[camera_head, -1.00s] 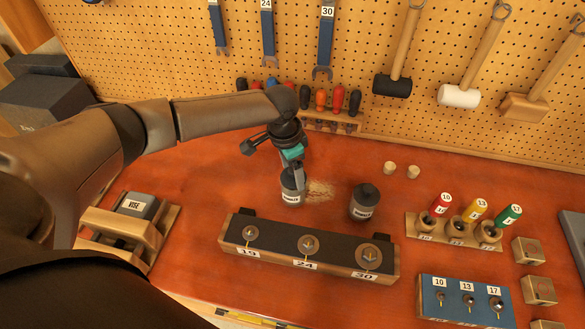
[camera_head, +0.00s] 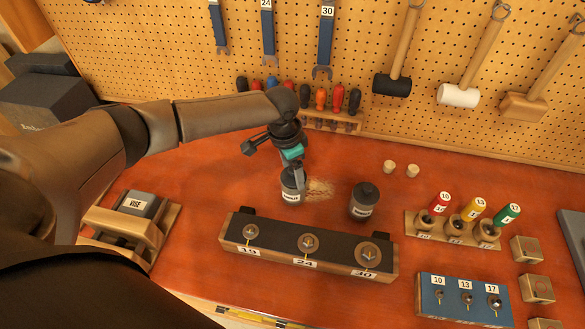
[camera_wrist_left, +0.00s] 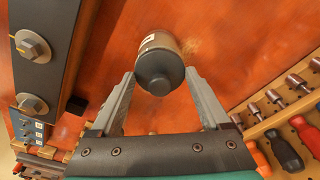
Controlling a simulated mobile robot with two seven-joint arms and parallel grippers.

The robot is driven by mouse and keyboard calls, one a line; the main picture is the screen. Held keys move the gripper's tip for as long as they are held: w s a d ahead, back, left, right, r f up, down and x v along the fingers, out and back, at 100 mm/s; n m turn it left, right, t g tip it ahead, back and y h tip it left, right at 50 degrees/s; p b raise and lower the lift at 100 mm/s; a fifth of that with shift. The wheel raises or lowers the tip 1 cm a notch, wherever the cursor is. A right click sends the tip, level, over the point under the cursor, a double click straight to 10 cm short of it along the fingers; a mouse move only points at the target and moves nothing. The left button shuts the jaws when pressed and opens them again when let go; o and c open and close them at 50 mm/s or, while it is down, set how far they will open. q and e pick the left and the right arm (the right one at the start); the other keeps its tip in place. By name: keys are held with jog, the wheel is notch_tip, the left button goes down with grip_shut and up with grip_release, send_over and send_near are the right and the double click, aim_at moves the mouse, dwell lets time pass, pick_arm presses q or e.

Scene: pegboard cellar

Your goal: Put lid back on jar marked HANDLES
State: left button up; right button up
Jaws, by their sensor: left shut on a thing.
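A grey jar (camera_head: 291,196) with a white label stands on the red bench, left of a similar jar (camera_head: 363,203) that has a dark lid on. The label lettering is too small to read surely. My left gripper (camera_head: 296,176) reaches down over the left jar, shut on a dark round lid with a knob. In the left wrist view the lid (camera_wrist_left: 160,78) sits between the two fingertips, in line with the jar body (camera_wrist_left: 158,42). I cannot tell whether the lid rests fully on the rim. My right gripper is not in view.
A pale, grainy patch (camera_head: 319,190) lies beside the left jar. A bolt block (camera_head: 308,262) stands in front of the jars. A screwdriver rack (camera_head: 332,122) is behind. Small wooden pegs (camera_head: 389,167) and a socket holder (camera_head: 455,232) are to the right.

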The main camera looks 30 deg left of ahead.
pick_arm(q)
jog(key=shift+p, duration=0.4)
dwell(0.6)
jog(key=o, duration=1.2)
jog(key=shift+c, duration=0.2)
jog(key=shift+r+p, duration=2.35)
jog(key=shift+p, duration=0.1)
jog(key=shift+r, duration=1.15)
